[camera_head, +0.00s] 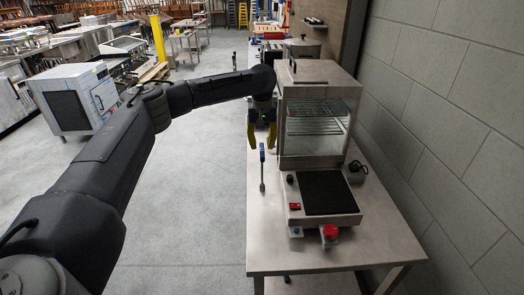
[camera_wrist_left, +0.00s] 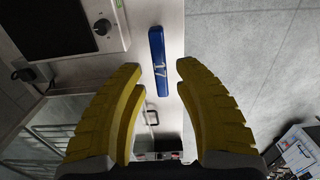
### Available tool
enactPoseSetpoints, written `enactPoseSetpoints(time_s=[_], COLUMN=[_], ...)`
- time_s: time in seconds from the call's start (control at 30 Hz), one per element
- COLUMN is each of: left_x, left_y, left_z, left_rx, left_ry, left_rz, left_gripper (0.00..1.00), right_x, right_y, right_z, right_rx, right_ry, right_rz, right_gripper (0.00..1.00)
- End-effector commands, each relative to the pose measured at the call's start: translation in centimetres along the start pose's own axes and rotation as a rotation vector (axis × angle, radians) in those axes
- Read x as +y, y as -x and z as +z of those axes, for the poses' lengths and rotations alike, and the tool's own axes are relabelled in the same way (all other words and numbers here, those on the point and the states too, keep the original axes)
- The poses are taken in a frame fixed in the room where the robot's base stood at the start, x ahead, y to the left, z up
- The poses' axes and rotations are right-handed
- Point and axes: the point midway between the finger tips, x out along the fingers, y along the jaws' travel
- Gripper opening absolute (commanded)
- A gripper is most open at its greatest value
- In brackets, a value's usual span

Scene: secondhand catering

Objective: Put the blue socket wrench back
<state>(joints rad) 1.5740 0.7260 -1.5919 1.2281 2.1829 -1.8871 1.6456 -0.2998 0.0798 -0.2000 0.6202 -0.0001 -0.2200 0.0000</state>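The blue socket wrench (camera_head: 262,154) is near the left edge of the steel table (camera_head: 268,235), its blue part toward the back and a thin grey part toward the front. In the left wrist view its blue bar (camera_wrist_left: 157,55), with a light "17"-like mark, appears between and ahead of my fingertips, with gaps on both sides. My left gripper (camera_head: 262,138), with yellow fingers, is just behind the wrench in the head view. It is open and empty; the left wrist view shows its fingers (camera_wrist_left: 160,68) wide apart. My right gripper is not in view.
A glass-fronted cabinet (camera_head: 315,130) stands right of my left gripper. In front of it is an appliance with a black plate (camera_head: 327,192) and a red knob (camera_head: 330,231). A block wall (camera_head: 450,130) bounds the right side. The table's front left strip is clear.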

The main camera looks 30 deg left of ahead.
Motion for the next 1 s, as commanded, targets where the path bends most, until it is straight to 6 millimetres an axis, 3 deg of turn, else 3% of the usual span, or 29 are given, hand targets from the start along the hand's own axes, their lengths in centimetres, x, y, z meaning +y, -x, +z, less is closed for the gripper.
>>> enactPoseSetpoints(time_s=[0.2,0.4,0.63,1.0], left_x=[0.0,0.0,0.0,0.0], left_y=[4.0,6.6,8.0,8.2], left_z=[0.0,0.0,0.0,0.0], left_rx=[0.002,0.002,0.001,0.000], left_ry=[-0.001,-0.001,0.000,0.000], left_rz=[0.001,0.001,0.000,0.000], left_gripper=[0.32,0.32,0.32,0.32], right_x=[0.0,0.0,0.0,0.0], right_y=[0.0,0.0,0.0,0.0], right_z=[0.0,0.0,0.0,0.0], right_rx=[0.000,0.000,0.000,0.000], right_ry=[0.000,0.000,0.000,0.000], right_rz=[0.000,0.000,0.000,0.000], right_gripper=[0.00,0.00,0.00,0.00])
